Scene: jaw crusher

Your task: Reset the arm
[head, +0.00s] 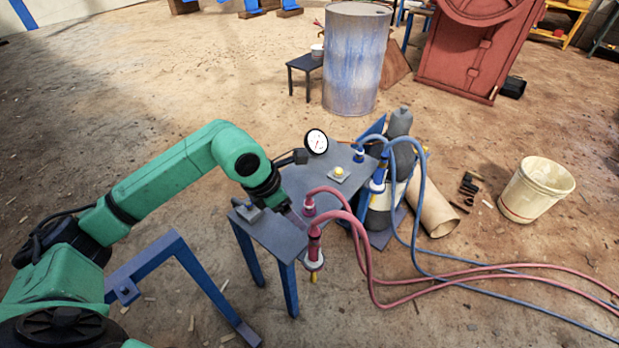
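My green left arm (165,182) reaches in from the left, bent at its elbow, and points down at the grey-blue metal table. Its dark wrist and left gripper (287,207) are low over the left part of the tabletop, beside the red hose fitting (309,206). The fingers are small and dark here, so I cannot tell whether they are open or touch anything. My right arm and gripper are not in view.
The table (318,182) carries a round gauge (316,141) and a yellow button (339,171). Red hoses (365,255) and blue hoses (420,215) trail right. Gas cylinders (403,150) stand behind. A bucket (535,190) and a drum (352,62) stand on the dirt floor.

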